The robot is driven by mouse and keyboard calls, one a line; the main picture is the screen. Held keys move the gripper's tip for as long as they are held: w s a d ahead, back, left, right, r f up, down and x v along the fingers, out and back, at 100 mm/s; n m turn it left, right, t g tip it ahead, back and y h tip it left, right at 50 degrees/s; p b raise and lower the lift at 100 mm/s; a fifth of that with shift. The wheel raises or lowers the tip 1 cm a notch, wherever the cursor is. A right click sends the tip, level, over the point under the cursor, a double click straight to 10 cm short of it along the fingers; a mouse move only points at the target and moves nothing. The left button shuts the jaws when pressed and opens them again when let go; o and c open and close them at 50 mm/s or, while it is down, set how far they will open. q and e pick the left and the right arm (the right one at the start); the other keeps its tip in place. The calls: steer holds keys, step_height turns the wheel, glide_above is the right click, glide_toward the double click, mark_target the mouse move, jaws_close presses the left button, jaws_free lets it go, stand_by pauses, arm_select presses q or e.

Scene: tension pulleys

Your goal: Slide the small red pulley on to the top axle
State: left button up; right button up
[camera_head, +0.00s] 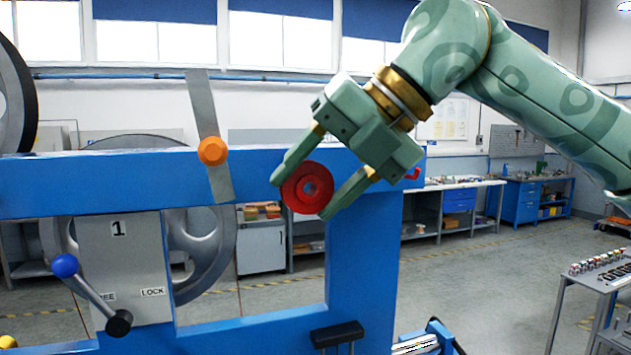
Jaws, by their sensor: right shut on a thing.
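A small red part (412,174) shows at the beam's right end, partly behind the gripper. My left gripper is not in view.
A grey lever with an orange knob (212,151) crosses the beam left of the gripper. A lever with a blue ball (65,265) sits by plate 1 (120,240). Large grey wheels stand at left. A black pad (337,334) is below. Open floor lies right.

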steer(key=shift+w+a+r, duration=0.1)
steer(key=shift+w, duration=0.1)
stand_by(0.4)
steer(key=shift+w+a+p, duration=0.2)
steer(key=shift+w+p, duration=0.45)
steer(key=shift+w+a+p, duration=0.2)
steer(key=shift+w+p, duration=0.4)
steer(key=shift+w, duration=0.15)
steer(key=shift+w+a+p, duration=0.25)
steer(key=shift+w+p, duration=0.45)
steer(key=shift+p, duration=0.15)
steer(key=shift+w, duration=0.1)
stand_by(0.5)
